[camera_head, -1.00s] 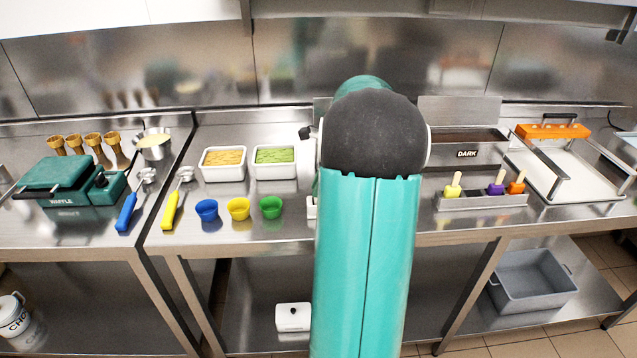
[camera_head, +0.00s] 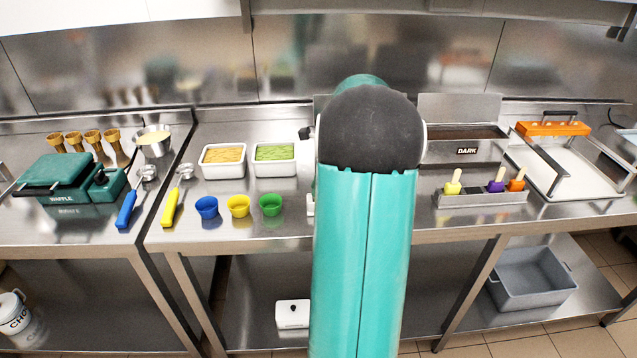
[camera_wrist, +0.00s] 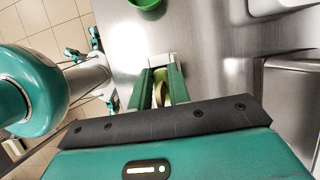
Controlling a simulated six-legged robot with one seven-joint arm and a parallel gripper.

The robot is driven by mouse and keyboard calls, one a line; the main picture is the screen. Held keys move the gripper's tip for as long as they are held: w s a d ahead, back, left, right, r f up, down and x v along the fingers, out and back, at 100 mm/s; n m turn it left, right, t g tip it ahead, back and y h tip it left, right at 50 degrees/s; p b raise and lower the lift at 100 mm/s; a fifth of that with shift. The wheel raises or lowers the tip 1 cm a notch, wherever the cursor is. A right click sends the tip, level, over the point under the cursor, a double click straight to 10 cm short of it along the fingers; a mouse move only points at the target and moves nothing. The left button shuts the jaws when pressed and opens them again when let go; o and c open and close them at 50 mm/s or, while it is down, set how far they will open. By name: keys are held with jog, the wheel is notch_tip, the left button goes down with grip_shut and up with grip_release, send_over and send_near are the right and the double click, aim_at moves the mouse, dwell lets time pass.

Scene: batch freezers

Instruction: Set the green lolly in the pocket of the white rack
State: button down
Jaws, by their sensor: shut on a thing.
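My gripper (camera_wrist: 160,88) points down at the steel counter in the wrist view and is shut. A small pale block just beyond the fingertips (camera_wrist: 162,59) looks like part of the white rack. In the head view only a sliver of the white rack (camera_head: 311,206) shows left of my arm. Its pocket is hidden, and I cannot tell whether the lolly touches it. My arm hides the gripper in the head view.
A green cup (camera_head: 270,204) stands left of my arm, beside yellow (camera_head: 238,205) and blue (camera_head: 206,207) cups. A metal holder (camera_head: 482,200) with yellow, purple and orange lollies is at the right, before the DARK tank (camera_head: 467,151). White tubs (camera_head: 274,170) stand behind the cups.

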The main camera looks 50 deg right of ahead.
dwell(0.3)
jog(key=c, duration=1.2)
grip_release()
jog(key=shift+c, duration=0.2)
jog(key=v, duration=1.3)
jog(key=shift+r, duration=0.35)
jog(key=shift+s, duration=0.1)
